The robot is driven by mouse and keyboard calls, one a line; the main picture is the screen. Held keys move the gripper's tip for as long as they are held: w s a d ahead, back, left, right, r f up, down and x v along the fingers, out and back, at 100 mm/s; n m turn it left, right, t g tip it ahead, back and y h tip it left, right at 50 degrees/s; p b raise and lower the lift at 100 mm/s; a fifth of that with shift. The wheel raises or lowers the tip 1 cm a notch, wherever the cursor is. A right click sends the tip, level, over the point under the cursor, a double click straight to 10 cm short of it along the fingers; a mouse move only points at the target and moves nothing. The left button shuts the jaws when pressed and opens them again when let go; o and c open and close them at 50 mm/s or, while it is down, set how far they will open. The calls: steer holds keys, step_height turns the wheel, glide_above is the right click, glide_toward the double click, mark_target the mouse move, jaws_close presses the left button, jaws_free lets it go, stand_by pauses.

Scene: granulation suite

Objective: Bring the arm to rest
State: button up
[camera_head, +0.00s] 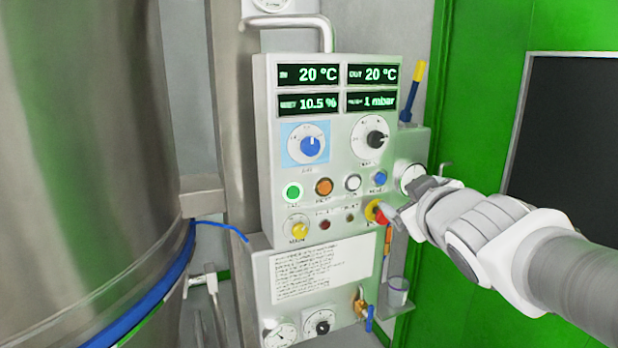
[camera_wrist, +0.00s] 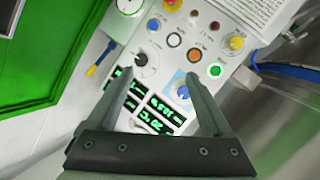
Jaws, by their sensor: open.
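My gripper (camera_head: 405,200) reaches in from the right in the head view, close to the lower right of a grey control panel (camera_head: 268,130). In the wrist view my gripper (camera_wrist: 160,80) is open, its two fingers apart with nothing between them. The panel's displays, dials and buttons show past the fingers. The displays read 20 °C, 20 °C, 10.5 % and 1 mbar. A green button (camera_head: 293,191) is lit. One fingertip appears near the red and yellow knob (camera_head: 376,212) in the head view; I cannot tell if they touch.
A large steel vessel (camera_head: 80,150) with a blue band fills the left. A green door frame (camera_head: 480,100) with a dark pane stands at the right. Below the panel are a text plate (camera_head: 322,268), gauges and a small brass valve (camera_head: 360,303).

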steer(key=s+f+m+g+p, duration=0.1)
steer(key=s+f+m+g, duration=0.1)
steer(key=s, duration=0.4)
steer(key=s+a+f+m+g+p, duration=0.1)
steer(key=s+f+m+g, duration=0.1)
steer(key=s+f+g, duration=0.2)
steer(key=s+f+m+g+p, duration=0.2)
steer(key=s+f+g, duration=0.1)
steer(key=s, duration=0.6)
steer(key=shift+s+a+f+g, duration=0.25)
steer(key=shift+s+f+g, duration=0.05)
steer(key=shift+f, duration=0.55)
